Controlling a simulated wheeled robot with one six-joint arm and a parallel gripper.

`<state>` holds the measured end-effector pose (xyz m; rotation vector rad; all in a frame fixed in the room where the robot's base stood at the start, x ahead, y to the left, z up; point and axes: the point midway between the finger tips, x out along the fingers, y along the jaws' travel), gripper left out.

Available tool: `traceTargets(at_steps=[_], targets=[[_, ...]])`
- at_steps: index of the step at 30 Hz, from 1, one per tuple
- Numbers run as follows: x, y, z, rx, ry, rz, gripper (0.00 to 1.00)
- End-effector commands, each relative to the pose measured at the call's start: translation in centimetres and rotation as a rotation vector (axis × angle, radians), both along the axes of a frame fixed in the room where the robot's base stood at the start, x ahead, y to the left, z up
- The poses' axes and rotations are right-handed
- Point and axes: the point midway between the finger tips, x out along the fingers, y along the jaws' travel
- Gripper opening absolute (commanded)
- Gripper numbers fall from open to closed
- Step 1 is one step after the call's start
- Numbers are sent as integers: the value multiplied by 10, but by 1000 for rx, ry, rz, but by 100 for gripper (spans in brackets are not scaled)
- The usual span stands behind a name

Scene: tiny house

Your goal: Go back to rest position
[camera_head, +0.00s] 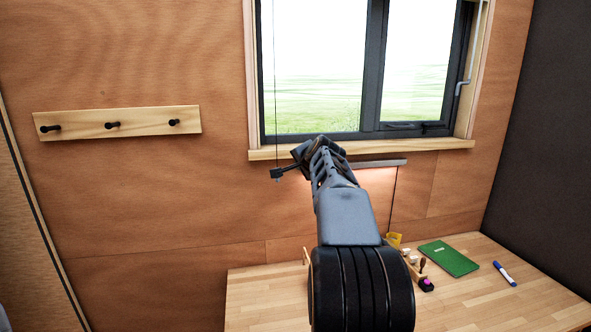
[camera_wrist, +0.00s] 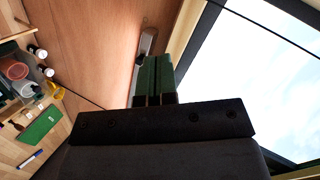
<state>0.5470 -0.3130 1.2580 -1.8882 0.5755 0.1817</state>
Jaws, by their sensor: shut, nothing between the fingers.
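My gripper shows in the wrist view (camera_wrist: 157,60), with its two green fingers pressed together and nothing between them. In the head view my arm reaches up and away over the wooden desk (camera_head: 262,295), and its far end is in front of the wall just below the window sill (camera_head: 430,146). The fingertips are hard to make out there. A thin dark cord (camera_head: 275,80) hangs down the window's left side, and its lower end appears close to the arm's end; I cannot tell whether they touch.
A green book (camera_head: 448,258) and a blue marker (camera_head: 504,273) lie on the desk's right. Small items stand beside my arm, partly hidden. A light bar (camera_head: 385,163) is under the sill. A peg rail (camera_head: 90,124) is on the left wall, with bare wall below.

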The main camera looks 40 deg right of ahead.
Motion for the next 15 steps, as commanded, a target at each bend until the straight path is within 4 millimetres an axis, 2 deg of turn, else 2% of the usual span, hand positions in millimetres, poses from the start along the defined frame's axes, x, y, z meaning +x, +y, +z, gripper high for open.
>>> traceTargets(at_steps=[4,12,14,15], targets=[[-10,4,4,-1,0,2,0],[-13,8,5,-23,15,20,0],[-15,9,-9,-58,74,49,0],[-17,10,-25,-70,125,69,0]])
